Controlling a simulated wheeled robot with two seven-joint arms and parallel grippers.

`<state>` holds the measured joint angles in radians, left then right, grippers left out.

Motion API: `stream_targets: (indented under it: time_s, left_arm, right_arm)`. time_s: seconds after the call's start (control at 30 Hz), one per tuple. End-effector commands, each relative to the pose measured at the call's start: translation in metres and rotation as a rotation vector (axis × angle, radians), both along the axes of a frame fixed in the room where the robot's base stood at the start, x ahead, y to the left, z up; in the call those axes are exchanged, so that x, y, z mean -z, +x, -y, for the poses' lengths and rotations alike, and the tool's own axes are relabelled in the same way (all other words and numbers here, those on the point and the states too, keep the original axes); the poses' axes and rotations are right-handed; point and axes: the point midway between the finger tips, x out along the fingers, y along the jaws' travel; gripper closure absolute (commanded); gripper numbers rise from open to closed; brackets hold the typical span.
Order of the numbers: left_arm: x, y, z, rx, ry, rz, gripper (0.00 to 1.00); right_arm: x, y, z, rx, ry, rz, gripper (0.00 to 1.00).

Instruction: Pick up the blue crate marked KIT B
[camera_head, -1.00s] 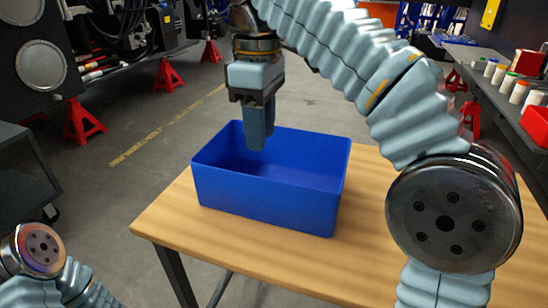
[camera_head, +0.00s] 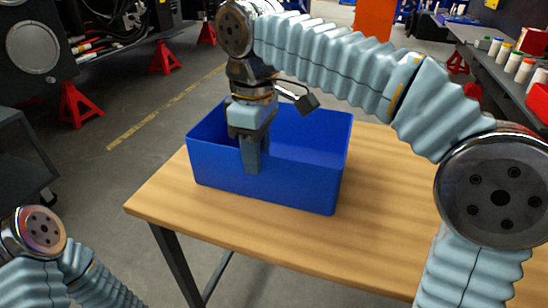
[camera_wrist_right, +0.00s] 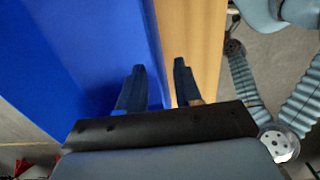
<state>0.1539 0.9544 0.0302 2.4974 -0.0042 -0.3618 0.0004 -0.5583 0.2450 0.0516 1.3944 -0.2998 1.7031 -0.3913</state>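The blue crate (camera_head: 310,185) is an open-topped box standing on the wooden table in the head view. No KIT B marking shows on the faces in view. My right gripper (camera_head: 252,165) points down at the crate's near long wall, with one finger in front of its outer face. In the right wrist view its two fingers (camera_wrist_right: 160,80) stand apart, one over the blue crate (camera_wrist_right: 85,50) and one over the wood, with the wall edge between them. Whether they touch the wall cannot be told. My left gripper is out of view.
The wooden table (camera_head: 390,225) is clear to the right of the crate. A grey bench (camera_head: 490,70) with several bottles and a red bin runs along the right. Red jack stands (camera_head: 80,110) and dark machinery stand at the left, beyond open floor.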

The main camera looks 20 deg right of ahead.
Motion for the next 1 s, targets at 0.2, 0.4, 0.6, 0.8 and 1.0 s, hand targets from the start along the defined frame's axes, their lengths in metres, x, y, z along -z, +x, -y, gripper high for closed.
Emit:
stream_targets:
  time_s: [0.2,0.4,0.6,0.8,1.0]
  left_arm:
    - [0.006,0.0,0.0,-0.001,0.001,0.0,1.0]
    - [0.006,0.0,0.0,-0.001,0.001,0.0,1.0]
    - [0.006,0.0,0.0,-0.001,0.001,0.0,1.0]
    - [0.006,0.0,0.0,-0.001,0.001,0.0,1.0]
    - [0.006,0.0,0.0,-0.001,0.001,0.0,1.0]
  right_arm:
    - [0.025,0.0,0.0,0.0,0.0,0.0,0.66]
    - [0.026,0.0,-0.001,0.001,0.001,0.001,0.66]
    - [0.026,0.0,-0.001,0.001,0.0,0.0,0.94]
    - [0.026,0.0,-0.001,0.001,0.0,0.0,1.0]
    - [0.025,0.0,-0.001,0.001,0.0,0.0,1.0]
